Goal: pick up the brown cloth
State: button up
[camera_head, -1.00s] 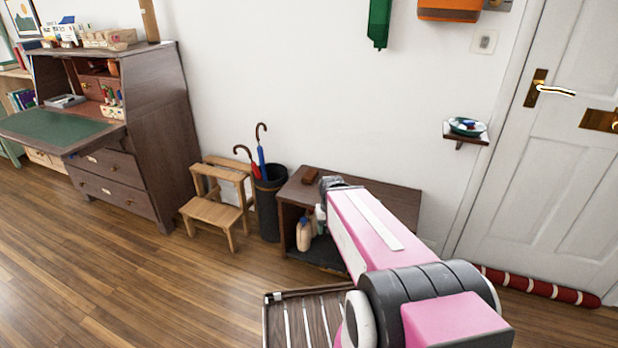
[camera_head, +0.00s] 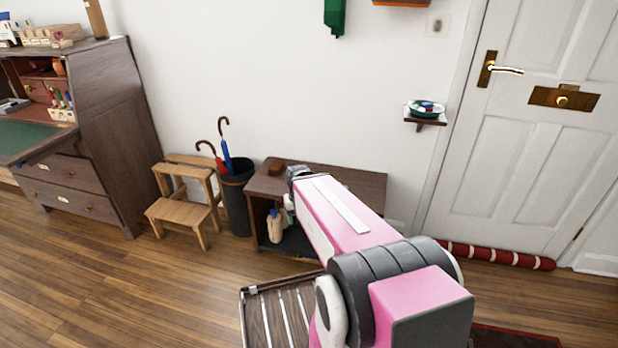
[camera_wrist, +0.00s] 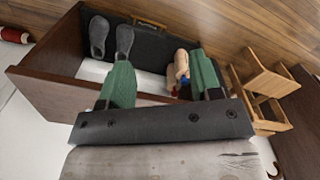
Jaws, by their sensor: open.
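I cannot make out a brown cloth for certain in either view. A small brown item (camera_head: 276,168) lies on the left of the dark wooden bench's top (camera_head: 345,182); it looks block-like, and I cannot tell what it is. My gripper (camera_wrist: 162,78) has two green fingers, spread apart and empty in the wrist view. It points down over the bench (camera_wrist: 50,85), with the open shelf beyond the fingers. In the head view my pink arm hides part of the bench and the fingers.
Grey slippers (camera_wrist: 110,38) and cream bottles (camera_wrist: 180,68) are in the bench's shelf. An umbrella bin (camera_head: 236,197) and wooden step stool (camera_head: 184,208) stand left of it. A slatted wooden rack (camera_head: 283,315) is in front. The floor at left is clear.

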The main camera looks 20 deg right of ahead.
aim_at(277, 166)
jog(key=i+j+z, duration=0.15)
jog(key=j, duration=0.2)
jog(key=i+j+z, duration=0.35)
jog(key=j, duration=0.35)
jog(key=i+j+z, duration=0.15)
jog(key=j, duration=0.25)
